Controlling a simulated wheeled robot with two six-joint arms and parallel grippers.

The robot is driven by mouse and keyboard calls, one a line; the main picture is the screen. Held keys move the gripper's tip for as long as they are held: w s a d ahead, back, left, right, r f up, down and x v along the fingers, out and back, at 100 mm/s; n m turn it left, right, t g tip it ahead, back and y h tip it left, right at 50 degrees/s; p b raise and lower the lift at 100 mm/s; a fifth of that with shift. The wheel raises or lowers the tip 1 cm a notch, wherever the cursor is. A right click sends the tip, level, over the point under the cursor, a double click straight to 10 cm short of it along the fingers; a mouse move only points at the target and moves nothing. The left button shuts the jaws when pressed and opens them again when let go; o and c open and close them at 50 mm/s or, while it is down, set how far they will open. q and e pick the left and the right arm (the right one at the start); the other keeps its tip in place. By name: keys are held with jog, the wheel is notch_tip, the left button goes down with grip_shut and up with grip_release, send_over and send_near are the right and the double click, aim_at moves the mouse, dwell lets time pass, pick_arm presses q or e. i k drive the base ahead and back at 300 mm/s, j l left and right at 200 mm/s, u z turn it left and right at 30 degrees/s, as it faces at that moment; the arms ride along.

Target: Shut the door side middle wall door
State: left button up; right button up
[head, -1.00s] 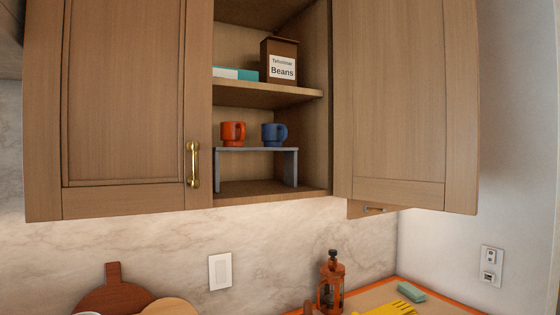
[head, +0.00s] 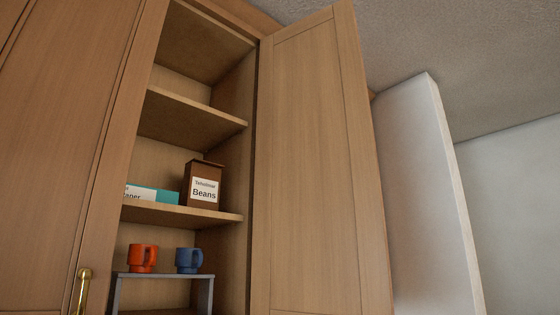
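The wall cabinet's right door (head: 318,170) stands wide open, swung out to the right with its inner face showing. Its lower edge is outside the picture. The left door (head: 55,150) is shut, and its brass handle (head: 81,290) shows at the bottom left. The open half of the cabinet shows its shelves (head: 185,118). Neither of my grippers is in the head view.
A brown Beans box (head: 204,184) and a white and teal box (head: 152,194) stand on a shelf. Below, an orange mug (head: 143,258) and a blue mug (head: 188,260) stand on a grey riser (head: 163,276). A white wall (head: 425,200) lies right of the open door.

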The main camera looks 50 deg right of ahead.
aim_at(320, 247)
jog(key=l+u, duration=0.15)
jog(key=l, duration=0.25)
jog(key=k+l+u, duration=0.1)
jog(key=l, duration=0.35)
jog(key=k+l+u, duration=0.15)
jog(key=l, duration=0.25)
jog(key=k+l+u, duration=0.1)
jog(key=l, duration=0.3)
jog(key=k+l+u, duration=0.15)
jog(key=l, duration=0.2)
